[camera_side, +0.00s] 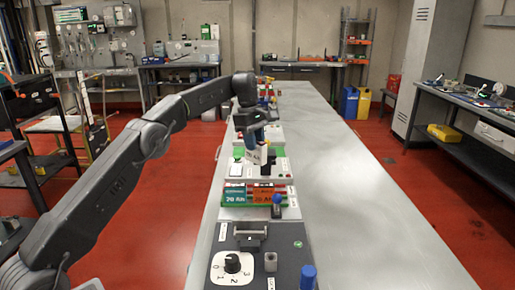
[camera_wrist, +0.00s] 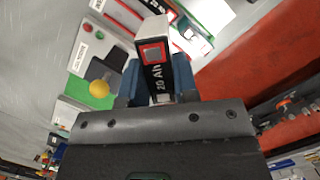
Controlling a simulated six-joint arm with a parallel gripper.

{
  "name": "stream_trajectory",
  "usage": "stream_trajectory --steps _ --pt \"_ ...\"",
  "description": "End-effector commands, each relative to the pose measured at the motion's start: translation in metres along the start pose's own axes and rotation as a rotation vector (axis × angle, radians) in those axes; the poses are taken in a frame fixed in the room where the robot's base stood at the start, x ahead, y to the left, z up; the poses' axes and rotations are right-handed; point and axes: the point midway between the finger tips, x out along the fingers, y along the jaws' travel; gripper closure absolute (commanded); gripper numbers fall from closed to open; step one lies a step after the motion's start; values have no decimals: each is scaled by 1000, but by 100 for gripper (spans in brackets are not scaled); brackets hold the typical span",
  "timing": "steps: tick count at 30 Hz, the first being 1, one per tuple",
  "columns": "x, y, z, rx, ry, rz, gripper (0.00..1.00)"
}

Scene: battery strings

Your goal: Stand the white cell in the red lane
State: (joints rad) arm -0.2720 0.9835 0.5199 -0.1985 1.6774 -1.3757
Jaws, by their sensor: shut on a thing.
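My gripper (camera_side: 254,138) is shut on the white cell (camera_side: 258,155), holding it above the bench fixtures and slightly tilted in the side view. In the wrist view the cell (camera_wrist: 152,27) stands between my blue fingers (camera_wrist: 153,88), with a red square and a black "20 Ah" band facing the camera. In the side view, a green block (camera_side: 234,194) and an orange-red block (camera_side: 267,193) marked "20 Ah" sit side by side nearer the camera. I cannot tell which part is the red lane. Red strips (camera_wrist: 129,9) show at the wrist view's top edge.
A panel with a dial (camera_side: 232,263) and a blue knob (camera_side: 308,277) stands at the near end of the bench. A blue ball (camera_side: 277,198) is beside the orange-red block. A yellow ball (camera_wrist: 99,89) shows in the wrist view. The bench's right side (camera_side: 345,190) is clear.

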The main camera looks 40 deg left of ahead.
Motion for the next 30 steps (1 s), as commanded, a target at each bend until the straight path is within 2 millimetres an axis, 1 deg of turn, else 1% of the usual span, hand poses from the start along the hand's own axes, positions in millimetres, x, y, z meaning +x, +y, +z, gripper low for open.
stream_trajectory --steps 1,3,6,13,15,19,21,23,26,30 --pt "-2 4 -8 -103 0 25 100" --pt "-3 9 -17 -243 0 52 100" --pt "-4 14 -27 -419 0 89 100" --pt "-7 22 -48 -728 1 150 100" --pt "4 22 -48 -716 1 143 100" --pt "18 21 -50 -715 1 145 100" --pt "29 21 -53 -714 1 143 100" --pt "35 21 -54 -713 1 144 100" --pt "41 21 -55 -712 1 145 100" --pt "42 22 -55 -711 1 147 100"
